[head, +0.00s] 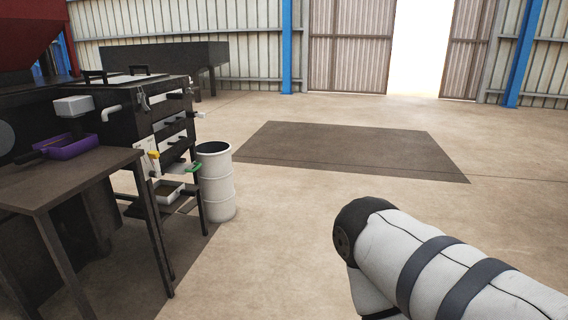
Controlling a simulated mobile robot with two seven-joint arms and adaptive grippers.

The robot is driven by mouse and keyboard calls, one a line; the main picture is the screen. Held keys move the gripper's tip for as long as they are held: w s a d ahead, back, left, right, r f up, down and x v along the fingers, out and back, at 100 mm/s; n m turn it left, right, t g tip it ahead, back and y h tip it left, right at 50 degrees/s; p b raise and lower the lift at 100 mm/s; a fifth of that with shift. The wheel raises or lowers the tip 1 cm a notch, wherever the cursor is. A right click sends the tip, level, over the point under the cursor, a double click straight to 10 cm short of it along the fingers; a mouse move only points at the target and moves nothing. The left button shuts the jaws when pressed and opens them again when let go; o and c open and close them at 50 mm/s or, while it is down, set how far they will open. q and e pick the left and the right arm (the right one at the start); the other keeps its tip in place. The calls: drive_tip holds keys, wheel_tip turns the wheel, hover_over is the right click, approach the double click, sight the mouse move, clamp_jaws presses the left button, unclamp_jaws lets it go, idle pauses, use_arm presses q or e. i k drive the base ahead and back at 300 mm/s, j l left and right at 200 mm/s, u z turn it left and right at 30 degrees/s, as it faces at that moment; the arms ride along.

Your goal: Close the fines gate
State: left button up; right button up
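The press machine (135,98), with a dark frame, stands at the left. Its front holds several pale panels and dark handles. A yellow handle (153,154) and a green handle (190,168) stick out low on that front. I cannot tell which part is the fines gate or whether it is open. A small pale tray (167,191) sits below the handles. My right arm reaches in from the lower right, well away from the machine, and its gripper is not visible. My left gripper is out of view.
A white barrel (220,190) stands close to the machine's right side. A dark table (65,185) at the near left bears a purple tray (70,147). A dark bench (165,57) stands at the back. The floor ahead, with a dark patch (350,147), is clear.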

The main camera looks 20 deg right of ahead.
sight(181, 169)
drive_tip(key=z, duration=0.1)
drive_tip(key=i+l+u, duration=0.4)
drive_tip(key=i, duration=0.4)
drive_tip(key=i+l+u, duration=0.4)
drive_tip(key=i+l, duration=0.15)
drive_tip(key=i, duration=0.25)
drive_tip(key=i+l+u, duration=0.35)
drive_tip(key=i+l, duration=0.3)
drive_tip(key=l, duration=0.2)
